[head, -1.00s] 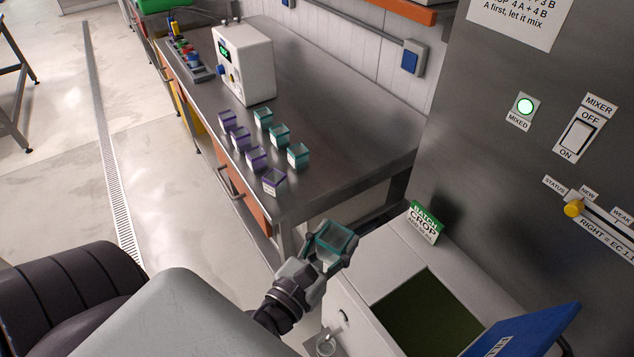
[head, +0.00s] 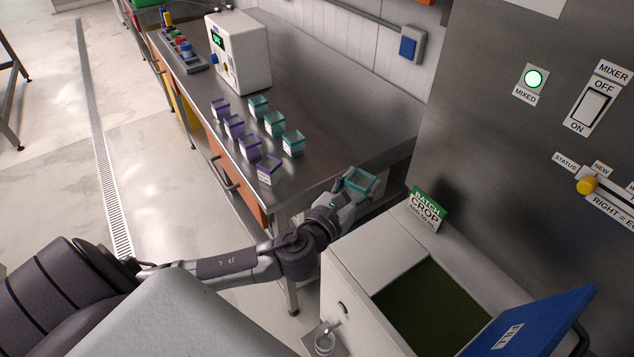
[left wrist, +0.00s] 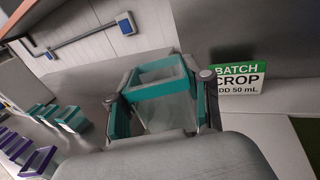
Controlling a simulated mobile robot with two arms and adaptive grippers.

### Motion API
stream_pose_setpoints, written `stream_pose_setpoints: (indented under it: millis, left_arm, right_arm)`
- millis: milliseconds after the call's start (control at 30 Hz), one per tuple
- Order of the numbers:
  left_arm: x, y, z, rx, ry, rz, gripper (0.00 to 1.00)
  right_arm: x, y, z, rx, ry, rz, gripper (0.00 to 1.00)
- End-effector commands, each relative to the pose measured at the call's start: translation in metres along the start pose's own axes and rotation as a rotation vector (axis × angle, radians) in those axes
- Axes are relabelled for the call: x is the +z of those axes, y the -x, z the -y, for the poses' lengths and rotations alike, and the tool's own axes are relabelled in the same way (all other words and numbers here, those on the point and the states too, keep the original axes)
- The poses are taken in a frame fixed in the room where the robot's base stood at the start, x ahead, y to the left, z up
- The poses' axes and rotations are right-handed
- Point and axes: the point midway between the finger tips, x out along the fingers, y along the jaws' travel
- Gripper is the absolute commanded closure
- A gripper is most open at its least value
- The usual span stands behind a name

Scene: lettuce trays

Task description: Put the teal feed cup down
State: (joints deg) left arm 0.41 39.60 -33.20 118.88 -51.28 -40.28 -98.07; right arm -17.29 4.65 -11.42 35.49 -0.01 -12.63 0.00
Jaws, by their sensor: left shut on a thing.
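My left gripper (head: 348,187) is shut on the teal feed cup (head: 360,180), a small square clear cup with a teal rim. The cup is held upright near the right front corner of the steel bench, close to its edge; I cannot tell its height above the top. In the left wrist view the cup (left wrist: 163,95) sits between the two fingers and looks empty. Three other teal-rimmed cups stand in a row on the bench, the nearest one (head: 293,143) to the left of my gripper. My right gripper is not in view.
Several purple-rimmed cups (head: 234,126) stand left of the teal row on the bench (head: 345,110). A white device (head: 238,50) stands behind them. A green-and-white batch sign (head: 427,208) stands on the white tank right of my gripper. The bench's right part is clear.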

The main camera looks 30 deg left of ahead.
Motion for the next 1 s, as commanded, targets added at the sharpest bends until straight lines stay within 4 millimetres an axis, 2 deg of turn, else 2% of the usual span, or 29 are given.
stream_pose_setpoints:
  millis: [33, 200, 400, 567, 800, 1000]
  left_arm:
    - [-0.002, -0.018, -0.009, 0.006, -0.006, 0.009, 0.87]
    - [0.007, -0.061, -0.032, 0.027, 0.0, 0.012, 0.87]
    - [0.016, -0.085, -0.049, 0.043, 0.009, 0.013, 0.87]
    - [0.007, -0.088, -0.067, 0.05, 0.011, 0.01, 0.87]
    - [-0.029, -0.081, -0.12, 0.051, 0.01, 0.008, 0.87]
    - [-0.05, -0.077, -0.155, 0.049, 0.013, 0.011, 0.87]
  right_arm:
    - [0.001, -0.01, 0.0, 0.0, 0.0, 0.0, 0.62]
    - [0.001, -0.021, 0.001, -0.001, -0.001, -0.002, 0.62]
    - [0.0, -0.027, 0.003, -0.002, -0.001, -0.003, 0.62]
    - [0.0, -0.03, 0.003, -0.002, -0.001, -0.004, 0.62]
    - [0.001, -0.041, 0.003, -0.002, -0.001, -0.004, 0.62]
    - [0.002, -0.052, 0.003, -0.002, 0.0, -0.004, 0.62]
